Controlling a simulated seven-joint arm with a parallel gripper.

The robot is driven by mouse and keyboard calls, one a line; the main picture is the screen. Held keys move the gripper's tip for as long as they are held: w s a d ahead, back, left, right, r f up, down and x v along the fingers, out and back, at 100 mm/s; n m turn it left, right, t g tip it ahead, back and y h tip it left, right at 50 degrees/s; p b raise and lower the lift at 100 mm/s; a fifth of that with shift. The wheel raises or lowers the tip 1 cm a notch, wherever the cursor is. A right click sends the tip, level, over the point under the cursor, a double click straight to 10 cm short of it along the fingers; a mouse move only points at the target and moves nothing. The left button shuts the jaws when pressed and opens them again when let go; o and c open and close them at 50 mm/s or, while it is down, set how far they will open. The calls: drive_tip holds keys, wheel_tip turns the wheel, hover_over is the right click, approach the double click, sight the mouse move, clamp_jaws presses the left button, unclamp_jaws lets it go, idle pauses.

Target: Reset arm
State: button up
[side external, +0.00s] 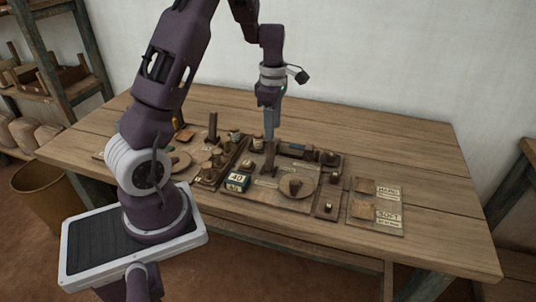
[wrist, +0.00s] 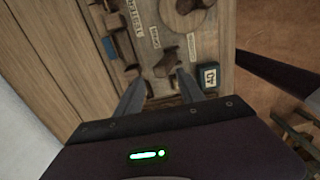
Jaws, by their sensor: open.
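My gripper (side external: 270,132) is upright above the middle of the wooden table (side external: 420,150), pointing down over a board of small parts. In the wrist view its two fingers (wrist: 160,88) are apart, with nothing held between them. Beyond the fingertips a small brown wooden piece (wrist: 168,60) lies on the labelled board (wrist: 205,45). The height of the fingertips above the board is hard to tell.
An upright post (side external: 213,127) stands to the left. A flat labelled board (side external: 376,207) lies at right. The table's far right is clear. Shelves (side external: 45,75) stand at left.

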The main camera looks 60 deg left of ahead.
drive_tip(key=s+d+r+m+t, duration=0.2)
drive_tip(key=s+d+r+m, duration=0.2)
drive_tip(key=d+r+m, duration=0.35)
drive_tip(key=s+d+r+m+t, duration=0.1)
drive_tip(key=s+d+r+m, duration=0.2)
drive_tip(key=d+r+m, duration=0.5)
drive_tip(key=s+d+r+m+t, duration=0.1)
drive_tip(key=s+d+m+t, duration=0.1)
drive_tip(key=s+d+m, duration=0.5)
drive_tip(key=s+m, duration=0.4)
drive_tip(key=s, duration=0.1)
drive_tip(key=shift+s+r+t, duration=0.2)
drive_tip(key=shift+r+t, duration=0.1)
